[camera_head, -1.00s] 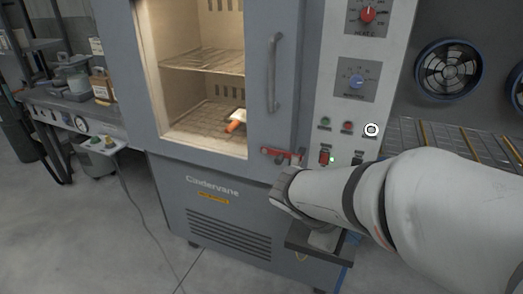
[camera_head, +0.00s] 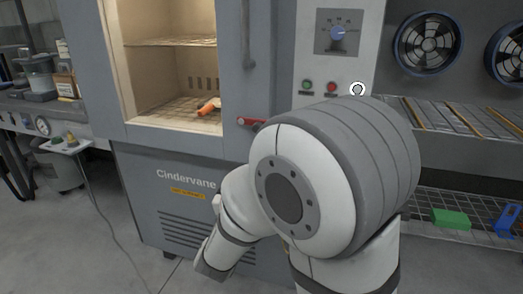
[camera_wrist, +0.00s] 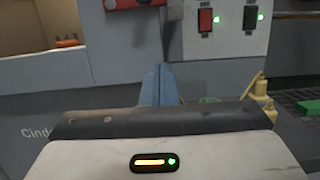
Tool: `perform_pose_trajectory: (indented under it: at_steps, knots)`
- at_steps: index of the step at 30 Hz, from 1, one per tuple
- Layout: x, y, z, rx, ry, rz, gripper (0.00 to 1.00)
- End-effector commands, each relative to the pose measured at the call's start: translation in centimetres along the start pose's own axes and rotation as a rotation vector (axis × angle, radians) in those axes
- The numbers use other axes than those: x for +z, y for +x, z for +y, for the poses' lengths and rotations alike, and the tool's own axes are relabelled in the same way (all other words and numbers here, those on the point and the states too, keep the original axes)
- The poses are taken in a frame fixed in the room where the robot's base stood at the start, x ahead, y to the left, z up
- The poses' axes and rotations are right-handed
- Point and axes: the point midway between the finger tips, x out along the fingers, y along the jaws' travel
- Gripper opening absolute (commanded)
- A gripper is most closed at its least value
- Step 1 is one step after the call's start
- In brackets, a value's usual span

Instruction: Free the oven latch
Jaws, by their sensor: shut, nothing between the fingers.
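In the head view my arm covers the area below and right of the latch, and the fingers cannot be made out.
An orange-handled thing (camera_head: 208,107) lies inside the lit oven. A control panel with a blue knob (camera_head: 337,33) and buttons stands right of the door. A rack with a green block (camera_head: 451,219) is at right. A side bench (camera_head: 45,105) stands at left. Floor is open at lower left.

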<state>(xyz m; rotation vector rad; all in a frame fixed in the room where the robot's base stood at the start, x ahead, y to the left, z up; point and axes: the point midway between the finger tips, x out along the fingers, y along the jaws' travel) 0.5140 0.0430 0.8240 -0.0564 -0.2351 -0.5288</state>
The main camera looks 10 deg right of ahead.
Motion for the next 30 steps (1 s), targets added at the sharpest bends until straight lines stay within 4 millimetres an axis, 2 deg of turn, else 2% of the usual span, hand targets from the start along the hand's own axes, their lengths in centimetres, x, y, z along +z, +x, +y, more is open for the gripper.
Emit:
perform_pose_trajectory:
  at_steps: [14,20,30]
  knots:
    - [-0.1,0.4,0.4,0.013,-0.003,-0.008,0.00]
    - [-0.2,3.3,0.3,0.009,-0.002,-0.007,0.00]
    - [0.1,10.3,0.4,0.012,-0.003,-0.008,0.00]
